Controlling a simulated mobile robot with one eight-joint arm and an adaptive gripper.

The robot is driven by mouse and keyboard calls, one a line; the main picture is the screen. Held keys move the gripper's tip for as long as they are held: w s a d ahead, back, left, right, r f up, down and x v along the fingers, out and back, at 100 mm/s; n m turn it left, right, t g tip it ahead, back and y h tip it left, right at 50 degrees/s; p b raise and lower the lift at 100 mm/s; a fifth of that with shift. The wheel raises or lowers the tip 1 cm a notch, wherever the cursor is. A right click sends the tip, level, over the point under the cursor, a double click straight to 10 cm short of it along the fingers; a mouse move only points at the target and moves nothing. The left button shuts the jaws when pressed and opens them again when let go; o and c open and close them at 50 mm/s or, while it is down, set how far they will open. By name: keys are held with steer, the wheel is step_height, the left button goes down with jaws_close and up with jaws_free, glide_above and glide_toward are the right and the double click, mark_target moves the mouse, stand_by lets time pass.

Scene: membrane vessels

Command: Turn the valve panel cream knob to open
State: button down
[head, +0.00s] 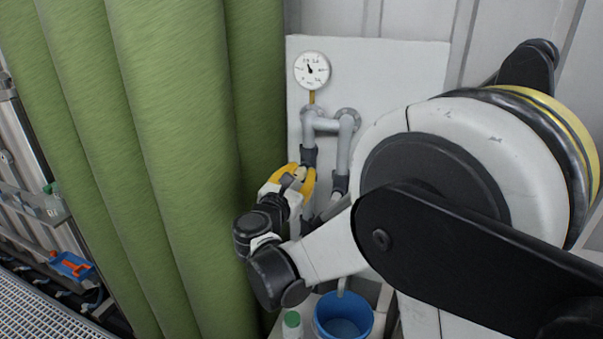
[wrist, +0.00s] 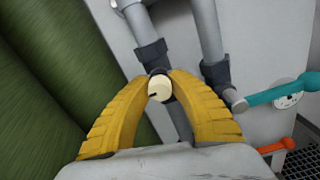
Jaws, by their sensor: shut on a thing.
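The cream knob (wrist: 160,89) sits on a grey pipe of the valve panel, with a dark mark on its face. It also shows in the head view (head: 299,173), partly covered by my gripper. The yellow fingers of my gripper (wrist: 161,82) are closed around the knob, one on each side. In the head view my gripper (head: 298,178) is at the panel's left pipe. The pale valve panel (head: 400,70) carries the pipes and a round gauge (head: 312,69) at its top left.
A teal lever (wrist: 282,91) and an orange handle (wrist: 276,146) are right of the knob. Green vertical cylinders (head: 170,120) stand close on the left. A blue bucket (head: 343,299) and a green-capped bottle (head: 292,325) are below. My arm hides the panel's lower right.

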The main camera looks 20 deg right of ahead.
steer(key=c, duration=1.2)
jaws_free()
steer(key=shift+o, duration=0.2)
steer(key=v, duration=1.2)
